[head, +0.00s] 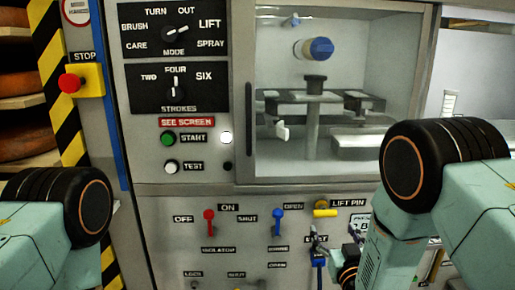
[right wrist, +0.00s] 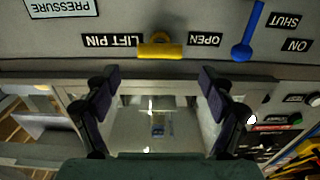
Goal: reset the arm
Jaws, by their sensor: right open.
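My right arm (head: 385,240) comes in from the right in the head view. Its dark gripper (head: 335,243) is low in front of the panel, just below the yellow lift pin (head: 325,212). In the right wrist view the two fingers of the gripper (right wrist: 155,88) stand wide apart with nothing between them. The yellow lift pin (right wrist: 160,50) lies beyond the fingertips, apart from them. My left arm (head: 60,220) shows only as a link at the lower left; its gripper is out of the picture.
A glass-fronted chamber (head: 360,70) is at upper right. A red stop button (head: 70,83) and cheese shelves (head: 15,100) are left.

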